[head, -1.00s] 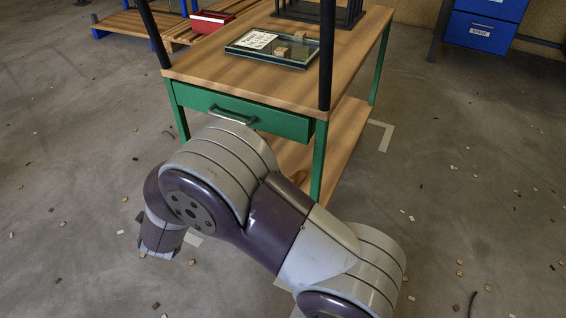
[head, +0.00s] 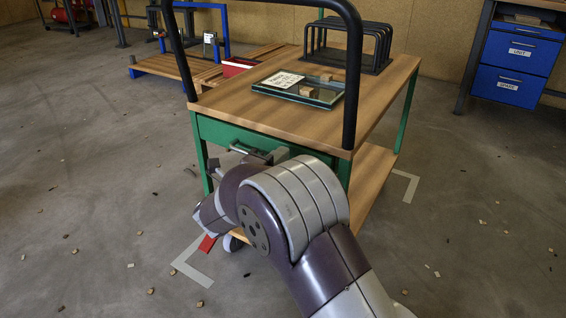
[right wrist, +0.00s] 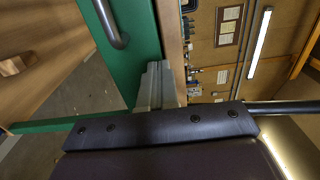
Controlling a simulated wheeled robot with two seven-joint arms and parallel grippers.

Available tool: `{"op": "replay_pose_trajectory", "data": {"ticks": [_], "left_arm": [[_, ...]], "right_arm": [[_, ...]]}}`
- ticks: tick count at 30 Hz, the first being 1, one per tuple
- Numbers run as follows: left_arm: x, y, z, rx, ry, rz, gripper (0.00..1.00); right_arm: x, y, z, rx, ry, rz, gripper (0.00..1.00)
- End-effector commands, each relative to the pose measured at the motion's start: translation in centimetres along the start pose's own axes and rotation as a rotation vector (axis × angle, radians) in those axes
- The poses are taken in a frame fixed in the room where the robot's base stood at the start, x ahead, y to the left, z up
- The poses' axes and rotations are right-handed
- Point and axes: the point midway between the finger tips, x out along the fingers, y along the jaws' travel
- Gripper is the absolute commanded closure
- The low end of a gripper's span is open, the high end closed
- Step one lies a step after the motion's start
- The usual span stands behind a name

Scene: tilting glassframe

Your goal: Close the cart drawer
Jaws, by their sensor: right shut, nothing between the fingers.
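The wooden-topped cart (head: 240,105) stands in the middle of the head view, with its green drawer (head: 222,132) under the near edge of the top. The drawer looks nearly flush with the frame; I cannot tell if a small gap remains. Its grey handle shows in the right wrist view (right wrist: 112,24), on the green front. My right gripper (head: 274,156) is at the drawer front, by the handle. In the right wrist view its fingers (right wrist: 156,80) are shut and empty, at the green front beside the handle; contact is unclear. My left gripper is out of view.
A framed glass panel (head: 318,95) with a paper label and a black rack (head: 350,55) are on the cart top. The black push bar (head: 352,80) rises at the cart's near side. Blue drawers (head: 510,70) stand at the back right. Floor to both sides is mostly free, with small scraps.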

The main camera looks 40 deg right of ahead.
Motion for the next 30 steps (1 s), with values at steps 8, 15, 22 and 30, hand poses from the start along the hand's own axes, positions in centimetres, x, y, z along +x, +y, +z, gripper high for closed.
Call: {"op": "replay_pose_trajectory", "data": {"ticks": [8,15,22,30], "left_arm": [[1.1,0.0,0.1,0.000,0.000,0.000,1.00],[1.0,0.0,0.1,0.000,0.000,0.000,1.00],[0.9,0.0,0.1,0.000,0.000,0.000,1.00],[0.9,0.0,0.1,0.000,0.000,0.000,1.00]], "right_arm": [[1.9,0.1,0.0,-0.001,-0.001,0.001,1.00],[1.9,0.0,0.0,-0.001,-0.001,0.001,1.00],[3.7,-0.1,0.0,0.001,0.002,0.001,1.00],[4.3,-0.4,0.1,0.005,-0.001,-0.005,1.00]]}}
